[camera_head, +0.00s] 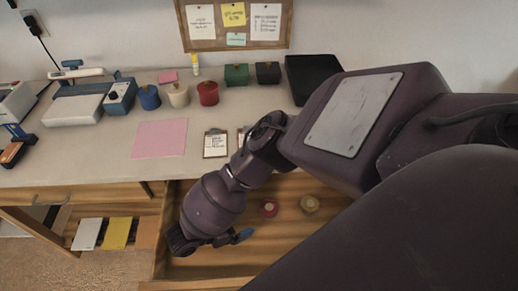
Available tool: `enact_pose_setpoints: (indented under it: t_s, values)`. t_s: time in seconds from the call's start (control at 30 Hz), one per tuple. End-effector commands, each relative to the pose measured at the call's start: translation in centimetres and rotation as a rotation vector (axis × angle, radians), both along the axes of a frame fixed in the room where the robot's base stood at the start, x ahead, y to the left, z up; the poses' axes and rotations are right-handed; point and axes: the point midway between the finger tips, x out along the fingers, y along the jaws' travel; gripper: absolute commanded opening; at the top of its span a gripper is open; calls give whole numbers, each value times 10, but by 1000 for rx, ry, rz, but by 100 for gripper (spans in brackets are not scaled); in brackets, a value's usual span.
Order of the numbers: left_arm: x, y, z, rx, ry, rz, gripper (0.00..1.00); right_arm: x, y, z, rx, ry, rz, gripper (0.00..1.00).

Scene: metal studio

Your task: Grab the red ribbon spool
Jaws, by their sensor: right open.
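The wrist hides part of the space between the fingers. My left gripper is out of view.
The open drawer (275,258) is below the table (90,168). On the table are a red canister (208,93), other coloured canisters, a pink sheet (160,138), clipboards and a black box (312,75). My right arm covers the right side.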

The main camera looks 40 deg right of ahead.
Motion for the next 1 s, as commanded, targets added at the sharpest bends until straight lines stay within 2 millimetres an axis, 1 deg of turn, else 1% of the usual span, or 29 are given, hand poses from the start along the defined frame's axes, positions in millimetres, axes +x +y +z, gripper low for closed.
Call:
enact_pose_setpoints:
  t_s: [0.2,0.3,0.57,0.7,0.9,1.0]
  values:
    - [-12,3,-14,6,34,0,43,-2,-30,-13,-1,4,-4,95]
    - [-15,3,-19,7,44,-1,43,-3,-40,-18,-1,3,-3,95]
    - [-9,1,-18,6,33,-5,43,-3,-55,-21,0,1,-2,95]
    - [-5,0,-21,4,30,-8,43,-4,-71,-27,-1,4,-3,95]
    - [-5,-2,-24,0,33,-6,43,-4,-93,-32,-1,1,-1,95]
    - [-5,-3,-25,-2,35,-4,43,-4,-97,-34,0,0,0,95]
